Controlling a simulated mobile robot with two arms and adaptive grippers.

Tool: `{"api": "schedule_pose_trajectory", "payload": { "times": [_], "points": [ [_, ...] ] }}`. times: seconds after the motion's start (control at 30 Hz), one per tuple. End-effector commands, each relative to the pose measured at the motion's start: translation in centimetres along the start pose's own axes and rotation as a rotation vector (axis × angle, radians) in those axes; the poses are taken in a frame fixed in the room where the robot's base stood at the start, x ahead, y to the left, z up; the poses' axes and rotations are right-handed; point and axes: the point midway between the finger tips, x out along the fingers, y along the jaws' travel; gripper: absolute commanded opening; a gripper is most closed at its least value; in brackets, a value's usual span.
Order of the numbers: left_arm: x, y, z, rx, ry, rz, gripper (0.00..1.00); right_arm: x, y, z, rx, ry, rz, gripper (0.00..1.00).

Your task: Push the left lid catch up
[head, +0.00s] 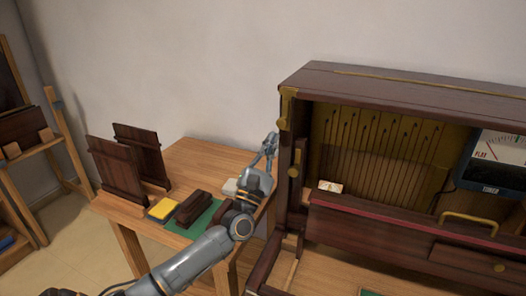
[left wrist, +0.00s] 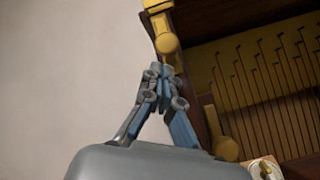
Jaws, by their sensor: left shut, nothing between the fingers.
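The left lid catch (head: 287,99) is a brass piece at the top left front corner of the dark wooden piano case (head: 310,85). In the left wrist view the catch (left wrist: 166,43) hangs down and ends in a rounded knob. My left gripper (head: 271,138) is shut and empty, pointing up beside the case's left post. In the left wrist view its fingertips (left wrist: 160,71) are just below the knob; I cannot tell whether they touch it. My right gripper is not in view.
A second brass fitting (head: 294,163) sits lower on the left post. A wooden table (head: 195,155) at left holds dark panels (head: 137,150) and a yellow block (head: 162,209).

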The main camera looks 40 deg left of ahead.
Motion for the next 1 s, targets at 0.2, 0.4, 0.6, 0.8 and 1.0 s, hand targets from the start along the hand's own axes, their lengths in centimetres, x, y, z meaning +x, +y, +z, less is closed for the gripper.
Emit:
{"api": "schedule_pose_trajectory", "payload": {
  "times": [0.2,0.4,0.6,0.8,1.0],
  "points": [
    [0.8,0.0,0.8,-0.001,0.0,-0.001,0.0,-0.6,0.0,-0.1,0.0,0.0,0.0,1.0],
    [0.7,0.0,0.8,0.0,0.0,-0.001,0.0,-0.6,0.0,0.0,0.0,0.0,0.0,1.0],
    [1.4,0.5,1.5,-0.001,-0.001,0.001,0.0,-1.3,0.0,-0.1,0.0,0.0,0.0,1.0],
    [2.8,1.6,2.9,-0.001,0.0,0.001,0.0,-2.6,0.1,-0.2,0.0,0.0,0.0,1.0],
    [2.7,1.5,2.7,0.0,-0.001,0.001,0.0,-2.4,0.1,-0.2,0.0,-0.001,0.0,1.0]
  ]
}}
